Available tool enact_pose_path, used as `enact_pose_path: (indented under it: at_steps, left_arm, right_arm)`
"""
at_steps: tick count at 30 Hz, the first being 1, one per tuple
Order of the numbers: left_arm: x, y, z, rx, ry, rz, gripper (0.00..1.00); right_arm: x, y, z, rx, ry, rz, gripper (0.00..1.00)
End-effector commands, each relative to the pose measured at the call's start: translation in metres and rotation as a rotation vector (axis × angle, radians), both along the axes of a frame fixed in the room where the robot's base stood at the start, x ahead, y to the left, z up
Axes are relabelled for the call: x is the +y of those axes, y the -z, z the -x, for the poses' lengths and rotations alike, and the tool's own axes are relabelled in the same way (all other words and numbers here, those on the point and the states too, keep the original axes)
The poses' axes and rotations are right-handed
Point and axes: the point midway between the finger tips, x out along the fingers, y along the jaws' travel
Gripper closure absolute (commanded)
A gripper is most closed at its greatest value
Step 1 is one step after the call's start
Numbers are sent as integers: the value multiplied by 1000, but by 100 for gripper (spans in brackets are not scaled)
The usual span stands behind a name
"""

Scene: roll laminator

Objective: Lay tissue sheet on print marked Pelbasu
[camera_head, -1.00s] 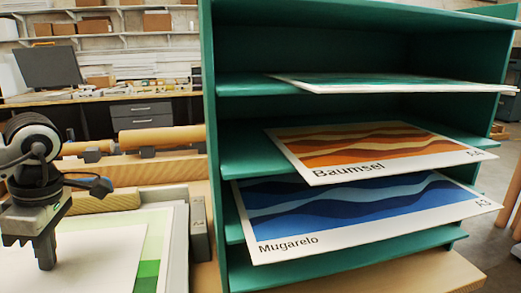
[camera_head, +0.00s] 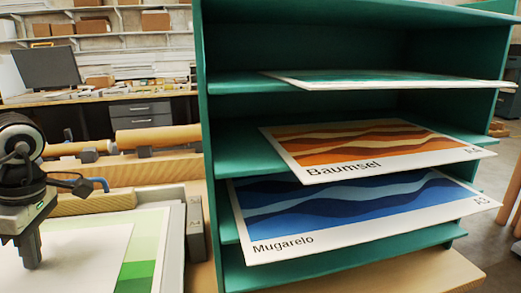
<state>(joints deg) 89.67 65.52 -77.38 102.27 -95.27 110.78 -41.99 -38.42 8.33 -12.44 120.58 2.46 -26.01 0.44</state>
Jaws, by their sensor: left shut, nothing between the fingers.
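My left gripper (camera_head: 32,263) is at the lower left, pointing down, shut and holding nothing. Its tip appears to touch a plain white sheet (camera_head: 85,262), probably the tissue sheet. The sheet lies over a green-banded print (camera_head: 150,243), leaving a strip of the print bare along the right and far sides. Any name on this print is hidden or out of frame, so I cannot tell if it is Pelbasu. My right gripper is not in view.
A green shelf rack (camera_head: 210,150) stands close on the right. It holds an orange print marked Baumsel (camera_head: 370,145), a blue print marked Mugarelo (camera_head: 350,208) and a print lying nearly edge-on (camera_head: 385,80). Brown rolls (camera_head: 160,138) lie behind the green-banded print.

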Motion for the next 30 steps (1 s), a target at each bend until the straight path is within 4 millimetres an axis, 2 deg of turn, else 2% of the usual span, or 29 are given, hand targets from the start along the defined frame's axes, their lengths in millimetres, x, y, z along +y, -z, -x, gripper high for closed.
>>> enact_pose_path:
  at_steps: [8,30]
  left_arm:
    - [11,3,5,2,-15,0,100]
    - [19,5,9,4,-13,0,100]
  right_arm:
    - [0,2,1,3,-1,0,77]
    - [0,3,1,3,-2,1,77]
